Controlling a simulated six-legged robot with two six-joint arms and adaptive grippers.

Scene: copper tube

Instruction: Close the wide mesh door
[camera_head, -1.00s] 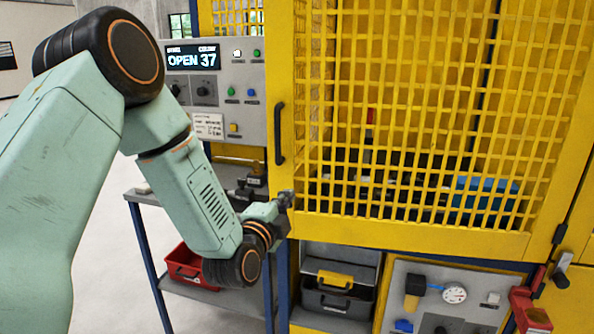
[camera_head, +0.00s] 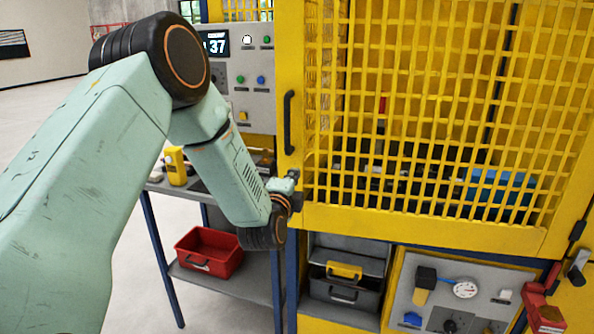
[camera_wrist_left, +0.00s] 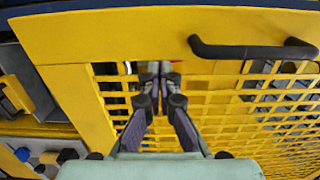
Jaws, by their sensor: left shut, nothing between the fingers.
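The wide mesh door (camera_head: 425,222) is a yellow frame with a yellow grid, filling the right of the head view. Its black handle (camera_head: 289,122) is on its left edge and also shows in the left wrist view (camera_wrist_left: 252,49). My left gripper (camera_head: 294,176) is shut and empty, at the door's left edge below the handle. In the left wrist view its fingertips (camera_wrist_left: 154,70) lie together over the door's frame and grid; I cannot tell whether they touch. My right gripper is not in view.
A grey side table stands left of the door, with a red bin (camera_head: 209,251) on its lower shelf and a yellow device (camera_head: 176,167) on top. A black toolbox (camera_head: 340,290) and a gauge panel (camera_head: 452,295) sit below the door. The floor at left is clear.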

